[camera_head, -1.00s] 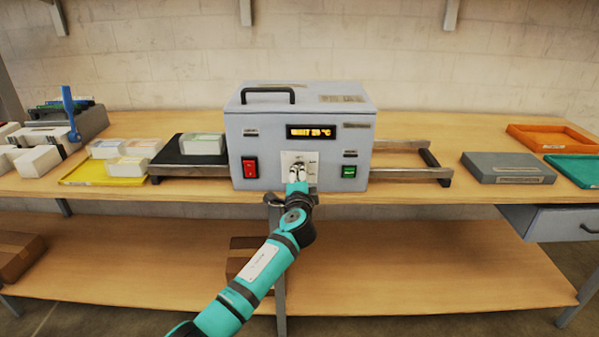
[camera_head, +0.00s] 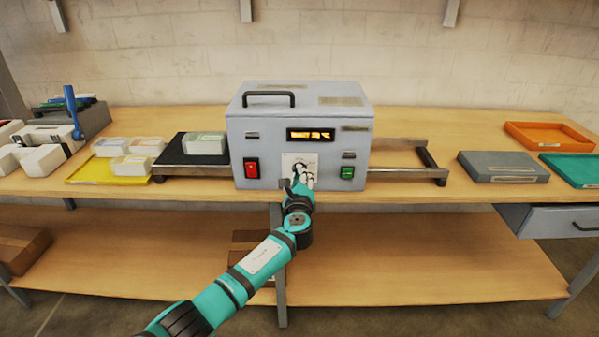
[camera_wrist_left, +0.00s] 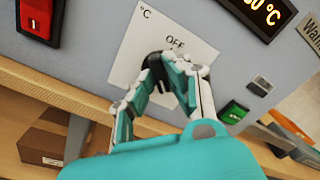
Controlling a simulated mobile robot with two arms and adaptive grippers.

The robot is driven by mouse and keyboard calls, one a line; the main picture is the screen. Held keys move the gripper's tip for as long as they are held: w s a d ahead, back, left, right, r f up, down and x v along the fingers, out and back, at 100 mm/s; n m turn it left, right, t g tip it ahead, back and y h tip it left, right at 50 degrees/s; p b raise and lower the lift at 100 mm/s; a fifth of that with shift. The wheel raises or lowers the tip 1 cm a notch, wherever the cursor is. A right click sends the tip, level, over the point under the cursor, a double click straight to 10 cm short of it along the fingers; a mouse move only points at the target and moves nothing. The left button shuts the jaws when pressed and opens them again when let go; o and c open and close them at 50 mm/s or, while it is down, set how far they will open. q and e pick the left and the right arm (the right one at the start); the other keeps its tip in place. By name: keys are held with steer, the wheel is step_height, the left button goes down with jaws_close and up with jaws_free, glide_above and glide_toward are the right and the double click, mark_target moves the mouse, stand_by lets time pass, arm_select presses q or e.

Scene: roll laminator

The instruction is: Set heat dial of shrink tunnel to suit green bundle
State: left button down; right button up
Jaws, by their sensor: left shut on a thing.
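The shrink tunnel (camera_head: 300,125) is a grey box in the middle of the bench. Its heat dial (camera_wrist_left: 154,66) is black, on a white scale plate (camera_wrist_left: 135,45) with "OFF" and "°C" marks. My left gripper (camera_head: 302,173) is at the plate; in the left wrist view its fingers (camera_wrist_left: 166,68) are shut on the dial and hide most of it. The orange display (camera_head: 310,134) is too blurred to read in the head view; the wrist view shows its end, "0 °C". A pale bundle with a green top (camera_head: 203,140) sits on the black infeed (camera_head: 186,160). My right gripper is out of view.
A red switch (camera_head: 251,168) and a green switch (camera_head: 347,172) flank the dial plate. A yellow tray (camera_head: 88,172) with several bundles is at left.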

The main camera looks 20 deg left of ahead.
arm_select(q)
steer(key=shift+f+m+p, duration=0.2)
steer(key=shift+m+p, duration=2.05)
steer(key=shift+m, duration=2.35)
steer(key=c, duration=1.3)
jaws_free()
steer(key=shift+c, duration=0.2)
steer(key=v, duration=1.2)
steer(key=shift+r, duration=0.1)
